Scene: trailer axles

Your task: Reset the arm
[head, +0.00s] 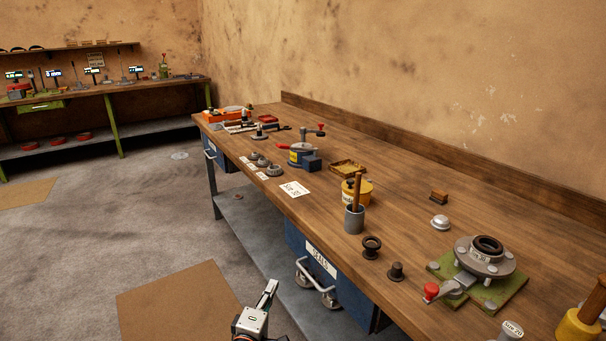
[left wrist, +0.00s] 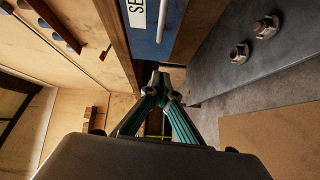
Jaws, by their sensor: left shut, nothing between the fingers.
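My left gripper (head: 270,287) shows at the bottom of the head view, in front of the workbench and below its top. In the left wrist view its two teal fingers meet at the tips (left wrist: 160,82), shut, with nothing between them. It is apart from the blue drawer (head: 340,283), which has a metal handle and a white label; the drawer also shows at the top of the left wrist view (left wrist: 150,42). My right gripper is in neither view.
The wooden workbench (head: 410,218) holds a flanged fixture on a green plate (head: 490,283), a grey cup (head: 354,219), a yellow tin and several small parts. A grey lower shelf (head: 262,235) runs beneath. The floor left of the bench is open, with a brown mat (head: 178,298).

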